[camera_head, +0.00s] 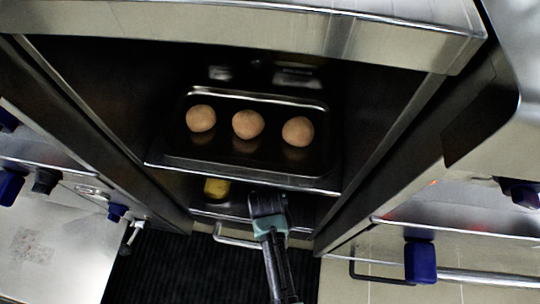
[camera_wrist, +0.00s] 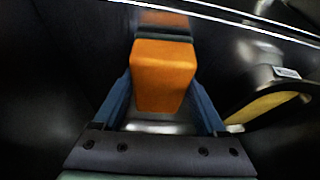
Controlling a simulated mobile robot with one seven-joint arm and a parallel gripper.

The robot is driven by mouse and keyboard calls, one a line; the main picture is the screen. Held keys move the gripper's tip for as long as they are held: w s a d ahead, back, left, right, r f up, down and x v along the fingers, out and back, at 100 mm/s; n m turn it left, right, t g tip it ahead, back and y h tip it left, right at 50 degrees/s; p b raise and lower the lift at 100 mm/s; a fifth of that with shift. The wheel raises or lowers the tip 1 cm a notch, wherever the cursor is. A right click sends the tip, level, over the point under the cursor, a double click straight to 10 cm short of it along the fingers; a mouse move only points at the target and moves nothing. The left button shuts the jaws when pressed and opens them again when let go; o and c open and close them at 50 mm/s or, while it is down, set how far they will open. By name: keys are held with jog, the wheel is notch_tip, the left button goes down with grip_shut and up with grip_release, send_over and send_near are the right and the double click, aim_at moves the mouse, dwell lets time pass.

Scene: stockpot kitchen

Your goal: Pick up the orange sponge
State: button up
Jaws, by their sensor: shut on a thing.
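In the wrist view the orange sponge (camera_wrist: 163,75) is a block standing between the two blue fingers of my gripper (camera_wrist: 160,100). The fingers press on its left and right sides, so my gripper is shut on it. In the head view my gripper (camera_head: 267,205) reaches into the dark space under the front edge of the tray. The sponge cannot be made out in that view; my gripper and the shade hide it.
A metal tray (camera_head: 182,160) with three round brown items (camera_head: 248,124) sits just above my gripper. A yellow object (camera_head: 216,188) lies left of my gripper. A metal item with a yellow part (camera_wrist: 265,107) is at the wrist view's right. Cabinet walls flank the opening.

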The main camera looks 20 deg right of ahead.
jog(key=shift+r+p, duration=0.7)
jog(key=shift+r, duration=0.2)
jog(key=s+a+p, duration=0.3)
jog(key=s+a, duration=0.1)
jog(key=s, duration=0.4)
jog(key=s+a+p, duration=0.3)
jog(key=s+a, duration=0.2)
jog(key=s, duration=0.2)
jog(key=shift+s+f, duration=0.3)
jog(key=shift+s, duration=0.05)
